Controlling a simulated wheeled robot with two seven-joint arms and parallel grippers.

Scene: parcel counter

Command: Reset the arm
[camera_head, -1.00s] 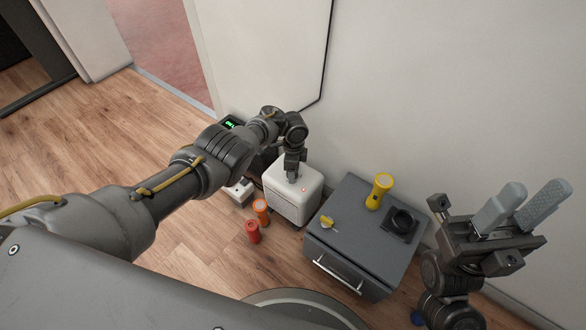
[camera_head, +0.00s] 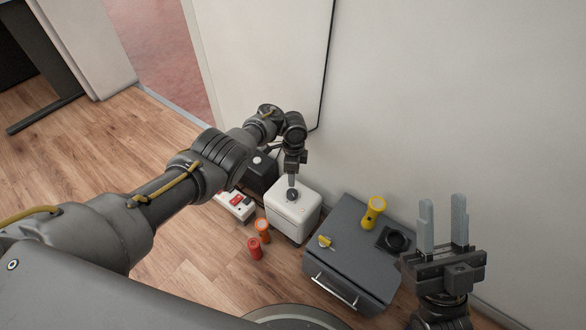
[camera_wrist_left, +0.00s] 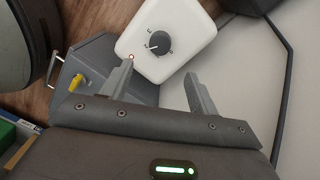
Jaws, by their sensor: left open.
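My left gripper (camera_head: 291,178) points down just above a white box (camera_head: 293,219) with a dark round knob (camera_head: 292,195) on its top. In the left wrist view the left gripper (camera_wrist_left: 160,84) is open with nothing between its fingers. The white box (camera_wrist_left: 184,60) and its knob (camera_wrist_left: 159,43) lie beyond the fingertips there, with a small red light beside the knob. My right gripper (camera_head: 443,200) is at the right with its two fingers apart, pointing up, and empty.
A grey cabinet (camera_head: 345,262) carries a yellow flashlight (camera_head: 373,212), a black ring-shaped holder (camera_head: 393,240) and a small yellow item (camera_head: 325,242). Red (camera_head: 254,249) and orange (camera_head: 262,228) cylinders stand on the wood floor. A power strip (camera_head: 237,205) and dark box (camera_head: 261,172) are near the wall.

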